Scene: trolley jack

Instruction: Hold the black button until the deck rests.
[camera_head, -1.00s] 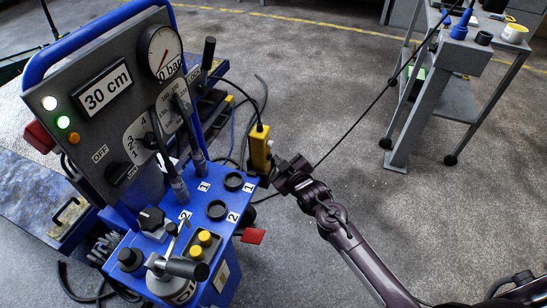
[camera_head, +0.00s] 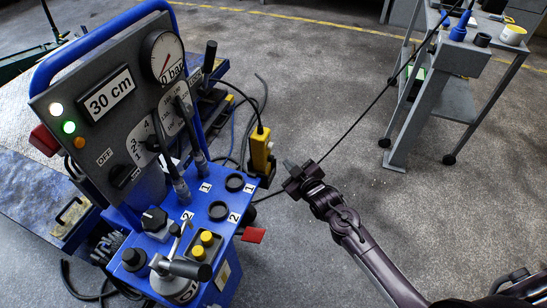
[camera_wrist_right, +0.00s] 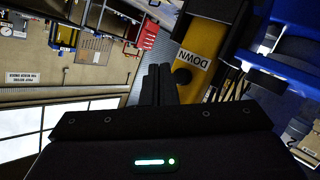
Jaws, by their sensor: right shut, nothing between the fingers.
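The yellow pendant (camera_head: 261,148) hangs on a cable at the right side of the blue control stand. In the right wrist view, the pendant (camera_wrist_right: 205,38) shows a "DOWN" label and a dark round button (camera_wrist_right: 182,75) below it. My right gripper (camera_head: 290,166) is shut and empty, just right of the pendant with a gap in the head view. Its fingertips (camera_wrist_right: 160,72) show left of the button in the wrist view. The metal deck (camera_head: 30,185) lies at the left, partly hidden by the stand. My left gripper is out of view.
The control panel's display (camera_head: 109,95) reads 30 cm, and the gauge (camera_head: 163,57) shows 0 bar. Levers, knobs and yellow buttons (camera_head: 202,245) crowd the stand. A grey trolley (camera_head: 440,100) stands at upper right. The floor between is clear.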

